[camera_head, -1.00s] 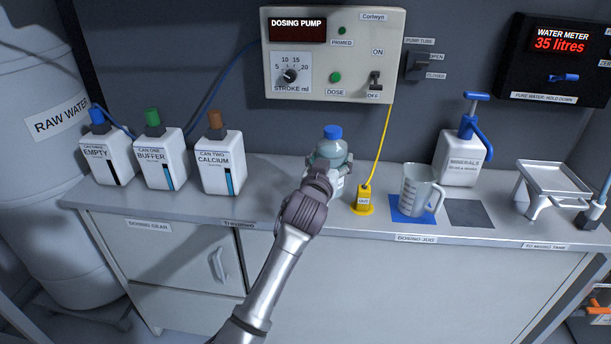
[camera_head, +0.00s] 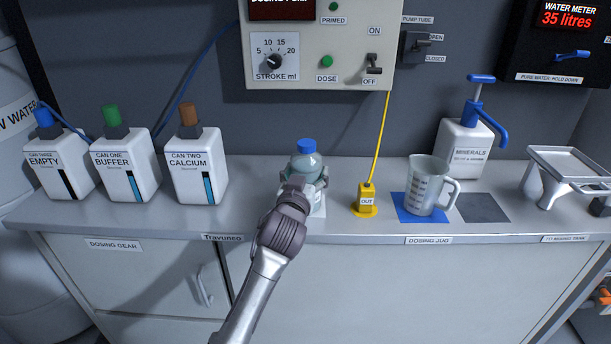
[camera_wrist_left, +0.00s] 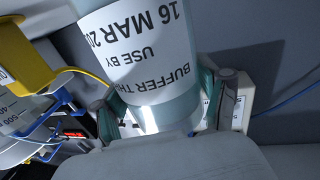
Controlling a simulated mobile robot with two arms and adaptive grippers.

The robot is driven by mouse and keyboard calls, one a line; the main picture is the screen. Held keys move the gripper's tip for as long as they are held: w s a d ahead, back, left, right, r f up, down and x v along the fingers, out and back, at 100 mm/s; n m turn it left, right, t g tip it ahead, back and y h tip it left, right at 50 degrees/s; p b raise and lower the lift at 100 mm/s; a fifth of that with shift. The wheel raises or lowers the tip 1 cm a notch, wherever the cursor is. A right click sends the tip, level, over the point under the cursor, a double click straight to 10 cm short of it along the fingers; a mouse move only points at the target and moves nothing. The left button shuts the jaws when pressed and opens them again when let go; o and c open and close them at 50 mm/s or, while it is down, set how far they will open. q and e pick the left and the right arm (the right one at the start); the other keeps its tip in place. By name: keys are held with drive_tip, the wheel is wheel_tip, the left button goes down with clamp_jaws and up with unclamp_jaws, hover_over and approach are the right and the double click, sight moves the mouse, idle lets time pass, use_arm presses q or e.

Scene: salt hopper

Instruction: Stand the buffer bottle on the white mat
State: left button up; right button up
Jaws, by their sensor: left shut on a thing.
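The buffer bottle (camera_head: 304,164) is pale and see-through with a blue cap, and stands upright. My left gripper (camera_head: 303,180) is shut around its body from the front. In the left wrist view, the bottle (camera_wrist_left: 140,55) shows a white label reading "BUFFER" and "USE BY 16 MAR" between the fingers (camera_wrist_left: 168,100). A white patch, seemingly the white mat (camera_head: 318,211), shows below and right of the gripper on the bench. The bottle's base is hidden by my gripper, so I cannot tell whether it touches the mat. My right gripper is out of view.
A yellow outlet (camera_head: 366,199) with a yellow line stands just right of the bottle. A measuring jug (camera_head: 427,187) stands on a blue mat (camera_head: 412,214). Several white cans, including the calcium can (camera_head: 196,168), stand to the left. The dosing pump (camera_head: 335,70) hangs above.

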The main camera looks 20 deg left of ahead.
use_arm(q)
drive_tip(key=shift+s+d, duration=0.15)
drive_tip(key=shift+d, duration=0.05)
drive_tip(key=o, duration=1.7)
drive_tip(key=shift+a+f, duration=0.1)
drive_tip(key=shift+c, duration=0.2)
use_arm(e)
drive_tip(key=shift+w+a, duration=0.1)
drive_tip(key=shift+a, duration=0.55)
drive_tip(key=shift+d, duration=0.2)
use_arm(q)
drive_tip(key=shift+s, duration=0.1)
drive_tip(key=s+d, duration=0.1)
drive_tip(key=s, duration=1)
drive_tip(key=shift+s+r+b, duration=0.2)
drive_tip(key=shift+s+b, duration=0.15)
drive_tip(key=shift+b, duration=0.05)
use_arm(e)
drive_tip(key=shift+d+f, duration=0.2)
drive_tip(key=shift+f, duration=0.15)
